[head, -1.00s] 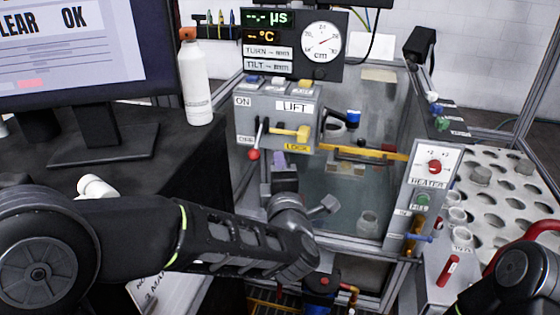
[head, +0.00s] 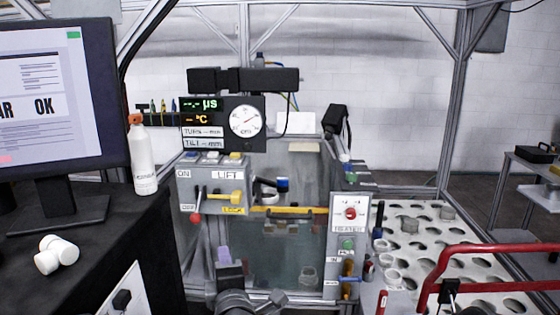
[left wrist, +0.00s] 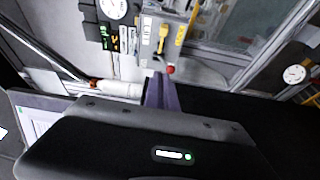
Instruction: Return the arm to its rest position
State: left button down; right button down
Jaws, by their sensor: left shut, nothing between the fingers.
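My left gripper (head: 222,254) shows low in the head view, in front of the glass tank. Its purple fingers are together with nothing between them, and the dark wrist is below. In the left wrist view the shut purple fingers (left wrist: 161,92) point toward the grey control box (left wrist: 165,30). They look apart from its yellow lever and red knob. I see no right gripper.
The control box marked LIFT (head: 210,190) stands on the tank frame, with a heater panel (head: 349,215) to its right. A white bottle (head: 143,165) and a monitor (head: 60,100) are left. A perforated white tray (head: 430,235) and a red rail (head: 490,287) are right.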

pick_arm(q)
jog(key=d+f+m+g+h, duration=0.2)
jog(key=d+f+m+h, duration=0.4)
jog(key=d+f+m, duration=0.35)
jog(key=s+d+f+m+g+h, duration=0.1)
jog(key=s+f+m+g, duration=0.15)
jog(key=f, duration=0.45)
jog(key=s+f+m+g+h, duration=0.1)
jog(key=s+f+m+g, duration=0.1)
jog(key=f+m, duration=0.35)
jog(key=s+a+f+g, duration=0.2)
jog(key=s+f+g, duration=0.1)
jog(key=s+f, duration=0.5)
jog(key=s+a+f+m+g, duration=0.1)
jog(key=s+f+g, duration=0.3)
jog(key=s+f, duration=0.5)
jog(key=s+a+f+g, duration=0.3)
jog(key=s+f, duration=0.5)
jog(key=f, duration=0.2)
jog(key=shift+s+a+f+h, duration=0.2)
jog(key=shift+s+f+h, duration=0.05)
jog(key=shift+h, duration=0.15)
pick_arm(e)
jog(key=shift+w, duration=0.3)
